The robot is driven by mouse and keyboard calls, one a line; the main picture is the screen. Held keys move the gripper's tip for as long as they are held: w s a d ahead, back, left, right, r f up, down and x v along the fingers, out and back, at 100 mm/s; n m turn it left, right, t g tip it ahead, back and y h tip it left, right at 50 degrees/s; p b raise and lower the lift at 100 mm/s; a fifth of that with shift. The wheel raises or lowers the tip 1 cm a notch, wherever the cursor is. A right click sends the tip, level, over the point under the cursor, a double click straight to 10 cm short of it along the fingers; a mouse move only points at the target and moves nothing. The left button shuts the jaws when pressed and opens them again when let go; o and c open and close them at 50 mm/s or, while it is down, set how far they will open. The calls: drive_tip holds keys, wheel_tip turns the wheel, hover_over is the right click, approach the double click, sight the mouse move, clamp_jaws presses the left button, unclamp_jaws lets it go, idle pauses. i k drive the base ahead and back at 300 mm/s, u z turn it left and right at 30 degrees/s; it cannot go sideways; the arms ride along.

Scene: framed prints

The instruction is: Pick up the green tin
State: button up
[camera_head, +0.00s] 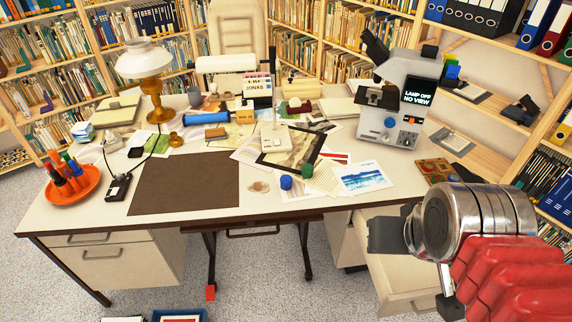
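A small green tin (307,171) stands on the desk, right of centre and near the front edge, among loose papers and prints. A blue tin (286,182) of similar size stands just to its left, a little nearer the front. My gripper (388,236) is at the lower right, in front of the desk and over the open drawer area, well apart from the green tin. Its dark end part shows beside the silver wrist. The gap between its fingers cannot be made out, and no held object shows.
The desk (85,218) holds a framed print (290,158), a wave picture (362,177), a microscope (398,98) behind right, an oil lamp (150,75) and an orange tray (74,186) of pens at left. A brown mat (185,183) lies bare. An open drawer (400,270) juts out at front right.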

sight(306, 169)
drive_tip(key=u, duration=0.7)
drive_tip(key=i, duration=0.9)
drive_tip(key=u, duration=0.55)
